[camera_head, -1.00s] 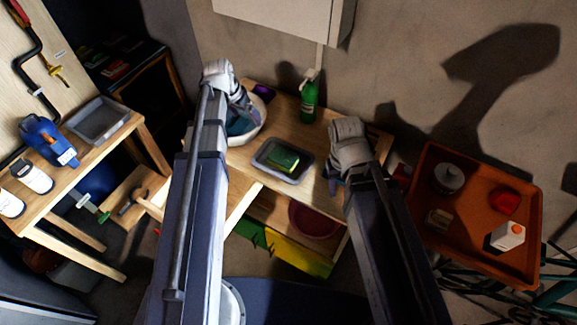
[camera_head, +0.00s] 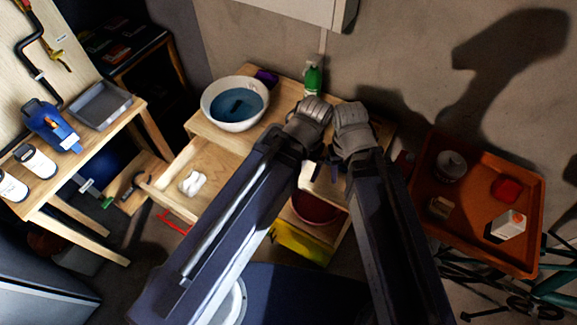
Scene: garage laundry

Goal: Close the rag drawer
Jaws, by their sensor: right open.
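The wooden drawer (camera_head: 216,160) stands pulled out from the table, toward the left and front. A crumpled white rag (camera_head: 194,182) lies inside it.
A white bowl (camera_head: 210,112) with blue water stands on the table, with a green bottle (camera_head: 313,78) behind it. A red bowl (camera_head: 314,209) sits on the shelf below. An orange tray (camera_head: 470,225) is at right, a workbench (camera_head: 133,120) at left.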

